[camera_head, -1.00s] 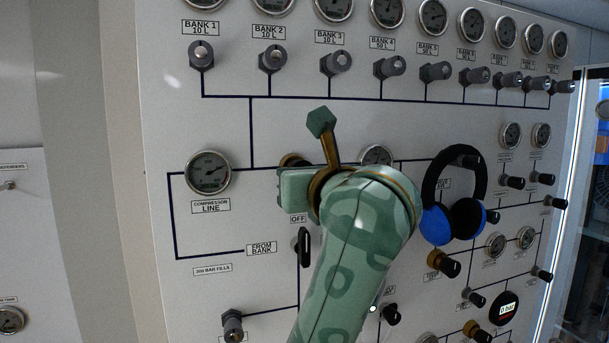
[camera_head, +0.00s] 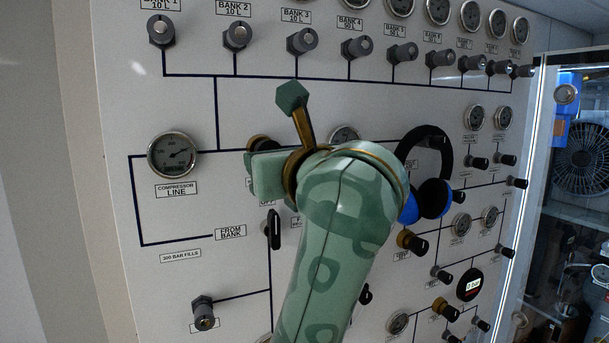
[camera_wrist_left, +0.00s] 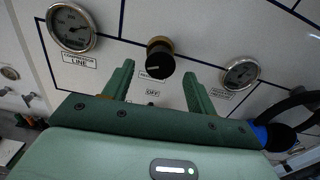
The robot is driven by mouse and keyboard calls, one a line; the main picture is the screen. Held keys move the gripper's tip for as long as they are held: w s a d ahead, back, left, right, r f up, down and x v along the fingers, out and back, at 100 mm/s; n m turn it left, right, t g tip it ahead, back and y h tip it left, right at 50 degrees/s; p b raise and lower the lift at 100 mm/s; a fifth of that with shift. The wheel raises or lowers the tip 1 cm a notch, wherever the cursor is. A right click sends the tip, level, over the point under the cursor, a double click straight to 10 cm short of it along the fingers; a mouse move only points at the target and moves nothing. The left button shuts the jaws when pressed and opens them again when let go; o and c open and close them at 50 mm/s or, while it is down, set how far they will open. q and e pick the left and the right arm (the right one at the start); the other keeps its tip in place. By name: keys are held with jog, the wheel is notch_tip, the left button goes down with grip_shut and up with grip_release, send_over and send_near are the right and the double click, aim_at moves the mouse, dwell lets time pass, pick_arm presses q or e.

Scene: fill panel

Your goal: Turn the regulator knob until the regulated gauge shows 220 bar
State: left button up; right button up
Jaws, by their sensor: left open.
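The regulator knob (camera_wrist_left: 160,62) is black with a brass collar, on the panel just right of the compressor line gauge.
The compressor line gauge (camera_head: 173,155) is at left. Blue-and-black ear defenders (camera_head: 432,190) hang right of my wrist. A black lever (camera_head: 274,230) under the OFF label is below the gripper. Several gauges and valve knobs line the panel top.

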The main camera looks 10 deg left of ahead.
pick_arm(q)
jog(key=p+v, duration=0.3)
jog(key=v, duration=1)
jog(key=shift+d+p, duration=0.2)
jog(key=shift+p, duration=0.1)
jog(key=shift+s, duration=0.15)
dwell(1.5)
